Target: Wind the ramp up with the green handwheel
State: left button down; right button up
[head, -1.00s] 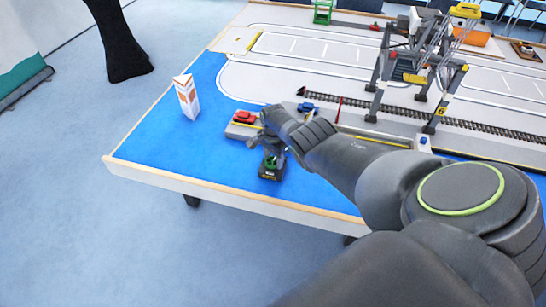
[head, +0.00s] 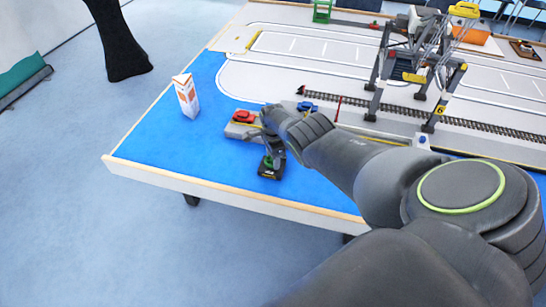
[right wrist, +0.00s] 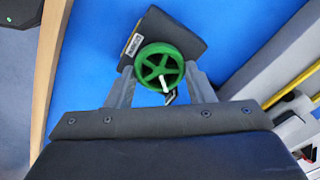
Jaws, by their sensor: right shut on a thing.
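The green handwheel (right wrist: 160,67) sits on a dark box with a small label (right wrist: 165,35) on the blue part of the table. In the head view the wheel (head: 267,161) shows as a small green patch under my right gripper (head: 273,155). A pale crank knob (right wrist: 165,84) shows on the wheel's near side. A grey platform (head: 238,131) bearing a red car (head: 243,117) lies just behind; I cannot tell whether it is the ramp. My left gripper is out of view.
A white and orange carton (head: 187,97) stands to the left on the blue surface. A gantry crane (head: 410,75) over a railway track (head: 480,124) stands at the back right. The table's pale front edge (head: 235,199) runs close in front of the dark box.

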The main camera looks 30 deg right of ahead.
jog(key=shift+w, duration=0.1)
jog(key=o, duration=1)
jog(key=shift+r, duration=0.1)
jog(key=shift+r+p, duration=4.45)
jog(key=shift+r, duration=4.15)
